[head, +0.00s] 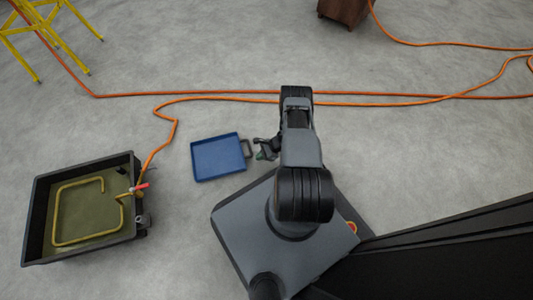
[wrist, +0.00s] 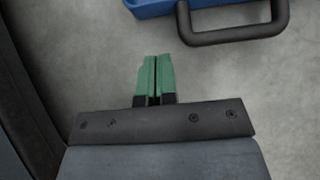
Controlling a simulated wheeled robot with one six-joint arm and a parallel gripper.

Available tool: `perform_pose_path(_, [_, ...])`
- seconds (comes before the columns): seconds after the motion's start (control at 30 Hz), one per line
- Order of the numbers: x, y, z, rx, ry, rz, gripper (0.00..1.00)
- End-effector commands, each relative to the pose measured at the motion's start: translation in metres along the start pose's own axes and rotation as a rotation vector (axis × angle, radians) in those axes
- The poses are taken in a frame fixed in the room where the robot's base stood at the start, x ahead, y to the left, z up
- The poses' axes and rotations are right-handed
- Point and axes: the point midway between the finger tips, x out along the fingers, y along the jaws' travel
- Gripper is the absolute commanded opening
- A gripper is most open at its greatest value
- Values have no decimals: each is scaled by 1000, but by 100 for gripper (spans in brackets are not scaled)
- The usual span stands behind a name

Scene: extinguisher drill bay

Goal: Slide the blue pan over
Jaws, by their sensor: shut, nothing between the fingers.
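The blue pan (head: 218,158) is a shallow square tray lying on the concrete floor, left of my arm in the head view. Its dark looped handle (head: 246,149) is on its right side, facing my gripper. In the wrist view, the handle (wrist: 240,38) and a strip of the blue pan's edge (wrist: 158,7) show at the top. My gripper (head: 262,152) is just right of the handle. In the wrist view its green fingertips (wrist: 154,62) are together with nothing between them, below the handle and apart from it.
A large dark tray (head: 40,215) with a yellow pipe loop (head: 78,188) stands at the left. An orange hose (head: 200,97) runs across the floor beyond the pan. A yellow stand (head: 50,35) is at top left, a brown box (head: 343,10) at top. Floor between pan and tray is clear.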

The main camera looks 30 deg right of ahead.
Motion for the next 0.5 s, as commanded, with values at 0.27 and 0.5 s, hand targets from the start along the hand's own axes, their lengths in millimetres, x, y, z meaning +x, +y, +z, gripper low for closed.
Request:
perform_pose_path(0.27, [34,0,16,-2,1,1,0])
perform_pose_path(0.5, [43,0,27,-1,0,1,0])
